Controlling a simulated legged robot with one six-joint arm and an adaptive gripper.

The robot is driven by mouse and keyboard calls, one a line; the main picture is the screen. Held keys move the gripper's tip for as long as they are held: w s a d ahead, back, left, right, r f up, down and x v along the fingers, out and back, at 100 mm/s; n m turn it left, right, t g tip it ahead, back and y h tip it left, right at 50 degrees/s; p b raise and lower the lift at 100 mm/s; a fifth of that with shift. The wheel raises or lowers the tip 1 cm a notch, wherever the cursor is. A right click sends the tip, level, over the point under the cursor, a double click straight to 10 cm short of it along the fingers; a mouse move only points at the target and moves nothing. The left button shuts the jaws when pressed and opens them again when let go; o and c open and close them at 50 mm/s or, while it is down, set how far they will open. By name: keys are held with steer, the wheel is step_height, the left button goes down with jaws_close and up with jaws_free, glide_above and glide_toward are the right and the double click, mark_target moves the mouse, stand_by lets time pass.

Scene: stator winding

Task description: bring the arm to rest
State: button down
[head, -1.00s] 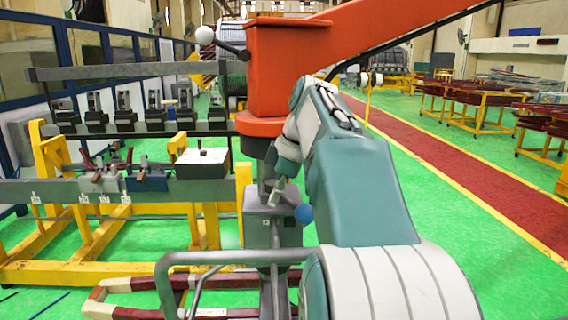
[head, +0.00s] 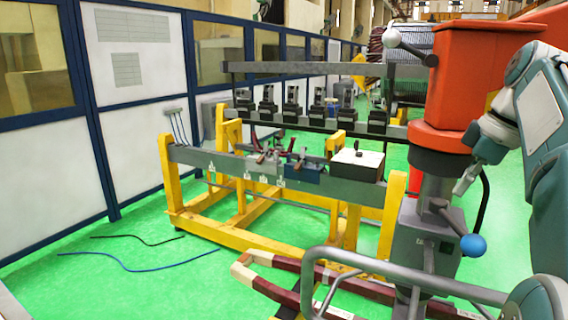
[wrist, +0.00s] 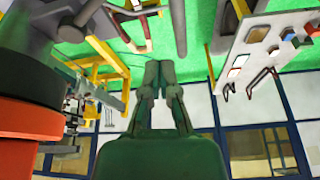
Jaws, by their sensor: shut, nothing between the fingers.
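My arm, teal and white, stands at the right edge of the head view, partly cut off by the frame. My gripper (head: 464,184) hangs off its end, close in the picture to the grey column below the orange machine head (head: 470,90). In the wrist view the two dark fingers of my gripper (wrist: 159,68) lie together, shut and empty. Nothing touches the fingertips there. Any contact between my gripper and the column cannot be told from the head view.
A grey post with a blue ball lever (head: 473,245) stands just below my gripper. A yellow-framed bench (head: 240,222) with clamps is left of it. A dark red and white bar (head: 290,262) lies in front. Green floor (head: 130,270) is clear at left, except for two cables.

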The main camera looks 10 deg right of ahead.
steer(key=s+a+f+m+t+h, duration=0.1)
steer(key=s+a+f+m, duration=0.15)
steer(key=a+f, duration=0.4)
steer(key=s+a+f+m+h, duration=0.1)
steer(key=a+f+m, duration=0.2)
steer(key=a, duration=0.6)
steer(key=s+a+f+m+t, duration=0.1)
steer(key=s+a+f, duration=0.2)
steer(key=f, duration=0.4)
steer(key=s+a+f+m, duration=0.2)
steer(key=s+a+f, duration=0.2)
steer(key=s+f, duration=0.1)
steer(key=shift+f+t+h, duration=0.4)
steer(key=shift+f, duration=0.5)
